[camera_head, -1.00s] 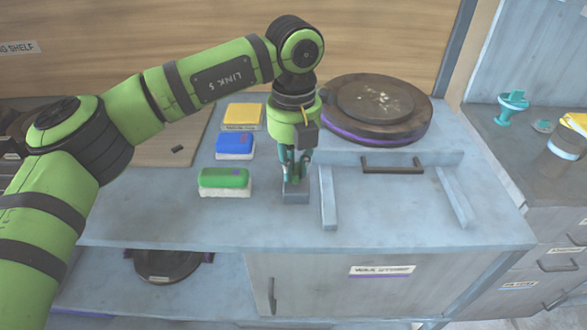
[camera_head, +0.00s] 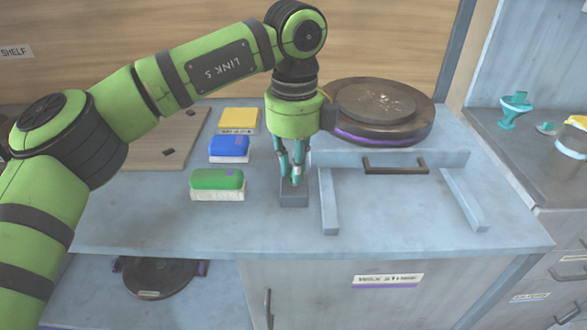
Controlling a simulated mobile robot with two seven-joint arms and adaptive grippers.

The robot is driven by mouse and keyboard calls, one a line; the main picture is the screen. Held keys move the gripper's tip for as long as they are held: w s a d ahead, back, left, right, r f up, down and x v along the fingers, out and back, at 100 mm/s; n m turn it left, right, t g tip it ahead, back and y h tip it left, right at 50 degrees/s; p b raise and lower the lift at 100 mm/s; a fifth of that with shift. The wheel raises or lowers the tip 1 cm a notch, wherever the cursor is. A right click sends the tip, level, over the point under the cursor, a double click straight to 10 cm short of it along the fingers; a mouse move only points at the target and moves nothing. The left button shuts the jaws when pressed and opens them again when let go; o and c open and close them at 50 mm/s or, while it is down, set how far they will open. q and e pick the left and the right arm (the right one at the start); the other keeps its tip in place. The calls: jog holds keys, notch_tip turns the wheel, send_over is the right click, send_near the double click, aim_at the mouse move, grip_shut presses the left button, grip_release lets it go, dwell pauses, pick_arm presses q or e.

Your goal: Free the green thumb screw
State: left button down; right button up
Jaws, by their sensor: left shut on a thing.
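My left gripper (camera_head: 292,180) points straight down at a small grey block (camera_head: 293,199) on the front part of the blue-grey bench top. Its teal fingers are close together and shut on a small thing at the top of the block. The fingers hide that thing, so I cannot make out its shape or colour, and I cannot tell whether it is the green thumb screw. A teal piece with a flat upright handle (camera_head: 515,108) stands on the right-hand counter, away from the gripper. My right gripper is not in view.
Left of the gripper lie green (camera_head: 216,180), blue (camera_head: 229,147) and yellow (camera_head: 239,119) blocks with pale bases. Behind right is a round brown press plate (camera_head: 365,132). A grey frame (camera_head: 328,203) with a dark handle (camera_head: 394,168) lies close to the gripper's right.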

pick_arm(q)
jog(key=n+b, duration=0.1)
jog(key=n, duration=0.1)
jog(key=shift+n, duration=0.4)
jog(key=n+b, duration=0.1)
jog(key=n, duration=0.1)
jog(key=shift+w+d+n, duration=0.1)
jog(key=shift+n, duration=0.2)
jog(key=shift+n+b, duration=0.9)
jog(key=shift+n, duration=0.8)
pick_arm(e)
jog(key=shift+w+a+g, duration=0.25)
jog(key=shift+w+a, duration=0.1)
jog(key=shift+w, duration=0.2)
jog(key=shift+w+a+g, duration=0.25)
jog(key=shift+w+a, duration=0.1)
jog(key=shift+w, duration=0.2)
pick_arm(q)
jog(key=shift+r, duration=0.1)
jog(key=c, duration=1.2)
grip_release()
jog(key=shift+d, duration=0.1)
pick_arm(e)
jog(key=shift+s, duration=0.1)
pick_arm(q)
notch_tip(320, 180, up, 12)
